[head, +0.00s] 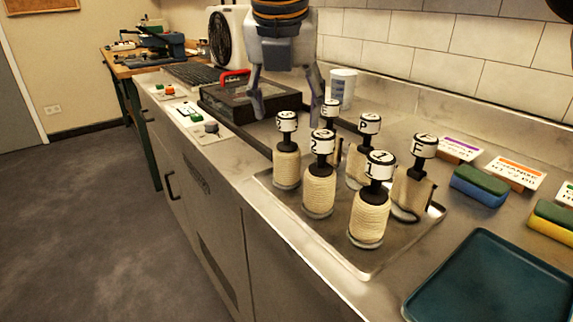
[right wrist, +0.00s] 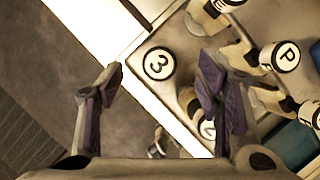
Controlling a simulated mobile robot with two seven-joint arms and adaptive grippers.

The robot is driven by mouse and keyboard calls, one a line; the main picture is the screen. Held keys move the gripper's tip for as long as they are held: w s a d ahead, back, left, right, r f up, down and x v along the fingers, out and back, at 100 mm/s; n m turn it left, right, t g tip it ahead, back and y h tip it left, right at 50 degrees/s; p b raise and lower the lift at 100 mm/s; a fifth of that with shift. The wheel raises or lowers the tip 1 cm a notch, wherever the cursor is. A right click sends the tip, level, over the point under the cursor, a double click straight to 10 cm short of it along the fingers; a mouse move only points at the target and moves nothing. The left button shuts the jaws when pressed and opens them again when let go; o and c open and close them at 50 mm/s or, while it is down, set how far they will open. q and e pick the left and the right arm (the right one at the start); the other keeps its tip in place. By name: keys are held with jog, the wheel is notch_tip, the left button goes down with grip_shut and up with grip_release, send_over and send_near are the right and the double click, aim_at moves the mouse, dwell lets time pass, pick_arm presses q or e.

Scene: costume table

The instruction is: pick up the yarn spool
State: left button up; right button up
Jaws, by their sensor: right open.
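Several cream yarn spools with black knobs and white labelled caps stand upright in a shallow metal tray (head: 335,255). They include spool 3 (head: 286,166), spool 2 (head: 319,190), spool 1 (head: 369,216), spool P (head: 358,168) and spool F (head: 409,192); spool E (head: 330,109) is partly hidden. My right gripper (head: 286,99) is open and empty, pointing down near spool 3. In the right wrist view, the cap of spool 3 (right wrist: 159,63) shows between the spread fingers (right wrist: 161,75), apart from both. My left gripper is not in view.
A dark blue tray (head: 490,285), sponges (head: 479,186) and label cards (head: 515,172) lie to the right. The tiled wall (head: 440,60) bounds the counter.

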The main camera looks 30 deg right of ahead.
aim_at(288, 138)
jog(key=b+x, duration=0.1)
jog(key=x, duration=0.6)
jog(key=shift+f, duration=0.35)
jog(key=shift+w+d, duration=0.1)
jog(key=shift+r, duration=0.1)
grip_shut()
